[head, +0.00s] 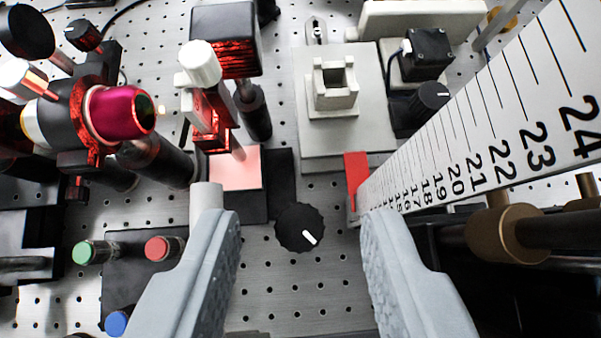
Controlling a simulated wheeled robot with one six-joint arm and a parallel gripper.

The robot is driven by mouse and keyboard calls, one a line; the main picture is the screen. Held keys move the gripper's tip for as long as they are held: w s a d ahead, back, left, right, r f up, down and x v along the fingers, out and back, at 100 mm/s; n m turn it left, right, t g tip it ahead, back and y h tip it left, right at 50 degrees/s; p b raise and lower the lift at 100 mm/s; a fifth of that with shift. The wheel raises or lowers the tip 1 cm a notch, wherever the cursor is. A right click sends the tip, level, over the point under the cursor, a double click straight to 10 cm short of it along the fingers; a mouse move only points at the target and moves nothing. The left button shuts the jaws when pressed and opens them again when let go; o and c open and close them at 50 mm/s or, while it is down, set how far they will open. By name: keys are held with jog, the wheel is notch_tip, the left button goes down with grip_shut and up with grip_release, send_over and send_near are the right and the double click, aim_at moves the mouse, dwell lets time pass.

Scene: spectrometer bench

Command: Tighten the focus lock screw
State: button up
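My gripper (298,220) is open, its two grey fingers wide apart with nothing held between them. A black round knob with a white pointer line (301,228) shows between the fingers, apart from both. At upper left, a magenta lens barrel (120,112) sits in a black mount. A screw with a pale head and shiny shank (22,80) sticks out beside this mount. A white-capped knob (200,63) stands on a red-lit post to its right. I cannot tell for certain which of these is the focus lock screw.
A ruler scale (500,120) slants across the right, with a brass-coloured collar (505,233) below it. Green (90,251), red (160,248) and blue (117,322) buttons lie at lower left. A pale block holder (334,85) stands at the back. The perforated bench (295,290) is clear at front centre.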

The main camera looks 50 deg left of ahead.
jog(key=shift+w+a+f, duration=0.3)
jog(key=shift+f, duration=0.15)
grip_shut()
